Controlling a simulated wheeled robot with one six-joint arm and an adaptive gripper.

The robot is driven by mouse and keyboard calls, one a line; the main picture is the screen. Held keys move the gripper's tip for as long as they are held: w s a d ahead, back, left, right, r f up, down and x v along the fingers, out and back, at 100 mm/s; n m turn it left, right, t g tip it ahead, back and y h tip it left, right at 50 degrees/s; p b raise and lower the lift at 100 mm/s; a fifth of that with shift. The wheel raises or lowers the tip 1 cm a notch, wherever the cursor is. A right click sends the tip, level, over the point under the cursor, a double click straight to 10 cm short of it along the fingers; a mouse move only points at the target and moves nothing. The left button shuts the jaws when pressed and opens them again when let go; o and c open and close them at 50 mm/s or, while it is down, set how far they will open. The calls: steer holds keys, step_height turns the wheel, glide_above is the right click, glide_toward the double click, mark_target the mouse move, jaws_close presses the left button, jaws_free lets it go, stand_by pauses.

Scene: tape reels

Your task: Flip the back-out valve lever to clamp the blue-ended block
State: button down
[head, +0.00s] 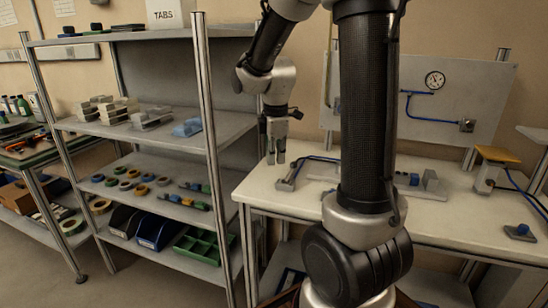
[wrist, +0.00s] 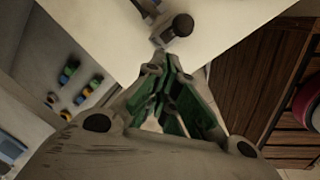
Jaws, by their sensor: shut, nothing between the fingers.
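A small grey valve with a lever (head: 288,181) sits at the left end of the white bench, with a dark hose running from it. In the wrist view a dark round knob on a grey stem (wrist: 182,25) shows just beyond the fingertips. My gripper (head: 275,161) points down, shut and empty, just above and left of the valve. In the wrist view its fingertips (wrist: 168,62) are apart from the knob. A small blue-ended piece (head: 413,179) sits by grey blocks (head: 430,180) on the bench; my arm hides what lies left of it.
The white bench (head: 465,223) has free room along its front. A panel with a gauge (head: 434,80) stands behind it. A yellow-topped pedal or box (head: 497,155) and a blue knob (head: 521,231) are at the right. A shelf rack (head: 205,130) with tape reels stands close left.

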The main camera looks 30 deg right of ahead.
steer(key=shift+r, duration=0.85)
step_height(320, 180, up, 11)
steer(key=s+a, duration=0.2)
steer(key=shift+s+a, duration=0.2)
steer(key=shift+s, duration=0.1)
stand_by(0.4)
